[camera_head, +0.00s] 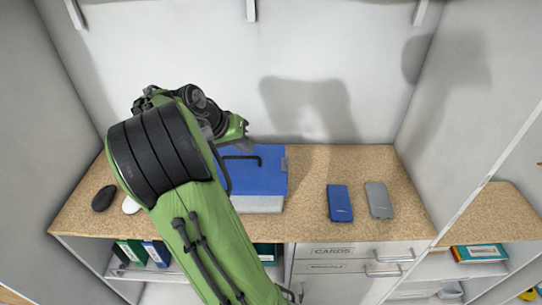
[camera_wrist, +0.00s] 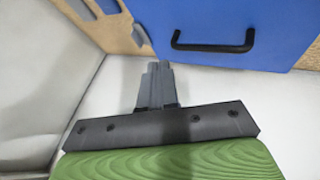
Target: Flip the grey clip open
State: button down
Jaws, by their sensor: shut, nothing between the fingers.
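The blue-lidded box (camera_head: 270,180) with a pale body stands on the counter, with a black handle on its lid. The grey clip (camera_head: 284,165) is at the lid's right edge in the head view. In the wrist view the clip (camera_wrist: 142,36) shows at the left edge of the blue lid (camera_wrist: 225,45). My gripper (camera_head: 242,138) is at the back edge of the box, near the rear wall, left of the clip. In the wrist view its fingers (camera_wrist: 161,66) are together and empty, a short way from the clip. My arm hides the box's left part.
A blue device (camera_head: 340,203) and a grey device (camera_head: 379,200) lie on the counter to the right. A black mouse (camera_head: 104,198) and a white item (camera_head: 131,205) lie to the left. Side walls and the rear wall close in the counter. Drawers and shelves are below.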

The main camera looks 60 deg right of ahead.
jog(key=b, duration=0.2)
send_near(286, 163)
jog(key=f, duration=0.1)
jog(key=w+d+f, duration=0.1)
jog(key=f, duration=0.1)
jog(key=w+f, duration=0.1)
jog(key=f, duration=0.1)
jog(key=shift+w+d, duration=0.15)
jog(key=shift+d, duration=0.05)
jog(key=shift+s+d+r, duration=0.15)
jog(key=shift+s+d, duration=0.25)
jog(key=shift+s, duration=0.45)
jog(key=shift+s+d+r, duration=0.15)
jog(key=shift+s+d, duration=0.25)
jog(key=shift+s, duration=0.4)
jog(key=shift+d, duration=0.1)
